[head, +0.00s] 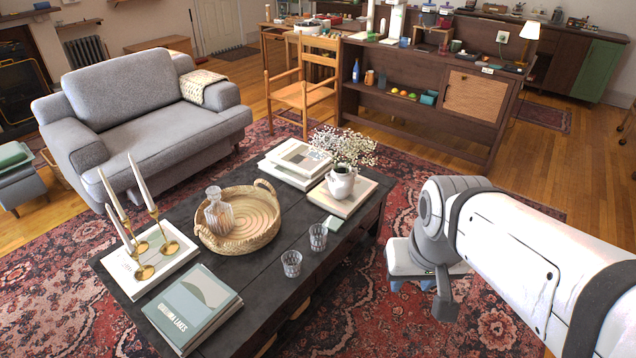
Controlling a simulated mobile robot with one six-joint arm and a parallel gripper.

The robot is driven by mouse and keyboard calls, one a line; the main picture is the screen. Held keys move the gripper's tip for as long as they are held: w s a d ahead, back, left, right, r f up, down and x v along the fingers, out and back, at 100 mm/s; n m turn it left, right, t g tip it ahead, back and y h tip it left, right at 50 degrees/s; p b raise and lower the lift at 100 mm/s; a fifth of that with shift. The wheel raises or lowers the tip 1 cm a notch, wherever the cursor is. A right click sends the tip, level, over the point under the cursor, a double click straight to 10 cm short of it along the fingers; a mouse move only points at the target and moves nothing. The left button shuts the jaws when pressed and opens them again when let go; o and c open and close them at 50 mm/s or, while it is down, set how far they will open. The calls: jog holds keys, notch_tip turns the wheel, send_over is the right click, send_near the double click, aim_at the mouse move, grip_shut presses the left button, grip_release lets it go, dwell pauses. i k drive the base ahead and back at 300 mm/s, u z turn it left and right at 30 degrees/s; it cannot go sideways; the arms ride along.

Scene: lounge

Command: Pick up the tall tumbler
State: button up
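Two clear ribbed glass tumblers stand upright on the dark coffee table (262,300), near its right edge. The nearer tumbler (291,263) is beside the woven tray; the farther tumbler (318,237) is a little behind it to the right. They look close in height, and I cannot tell for sure which is the tall one. My gripper (411,287) hangs to the right of the table, apart from both tumblers.
A woven tray (212,242) with a glass decanter (219,212) is left of the tumblers. Brass candlesticks (144,270) and books (192,309) fill the left end.

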aim_at(318, 232)
jog(key=z, duration=0.05)
jog(key=i, duration=1)
jog(key=u, duration=0.05)
